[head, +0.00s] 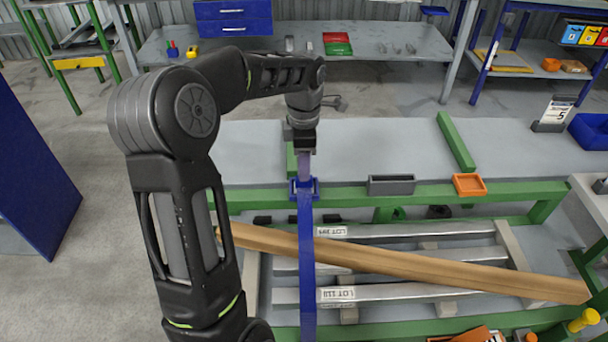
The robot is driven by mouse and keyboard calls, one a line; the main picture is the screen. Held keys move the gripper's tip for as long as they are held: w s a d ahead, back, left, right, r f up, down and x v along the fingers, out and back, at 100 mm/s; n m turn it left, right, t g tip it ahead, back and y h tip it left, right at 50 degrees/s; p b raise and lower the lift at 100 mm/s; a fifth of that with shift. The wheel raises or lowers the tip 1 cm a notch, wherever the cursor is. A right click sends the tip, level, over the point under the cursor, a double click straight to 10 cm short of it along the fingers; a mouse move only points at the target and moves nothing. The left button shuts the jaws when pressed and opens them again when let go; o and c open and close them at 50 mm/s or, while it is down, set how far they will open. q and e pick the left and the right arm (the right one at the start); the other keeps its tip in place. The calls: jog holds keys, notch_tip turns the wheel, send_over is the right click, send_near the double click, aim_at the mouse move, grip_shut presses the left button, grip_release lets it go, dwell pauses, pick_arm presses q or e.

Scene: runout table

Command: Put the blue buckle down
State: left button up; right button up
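The blue buckle (304,189) is in the middle of the head view, in front of the green front rail in the picture. A narrow purplish piece rises from it to my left gripper (303,149), which is directly above. The dark fingertips close on the top of this piece, though they are small and seen from behind. A blue strap (307,265) runs from the buckle straight down the picture, across the wooden beam. Whether the buckle touches the rail cannot be told. My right gripper is not in view.
The grey table (380,150) has free room right of the gripper, up to a green crossbar (455,141). A grey tray (391,185) and an orange tray (469,185) sit at the front rail. A long wooden beam (430,270) lies slanted over metal bars.

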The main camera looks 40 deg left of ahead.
pick_arm(q)
notch_tip(320, 180, up, 7)
jog(key=shift+r, duration=0.2)
dwell(0.8)
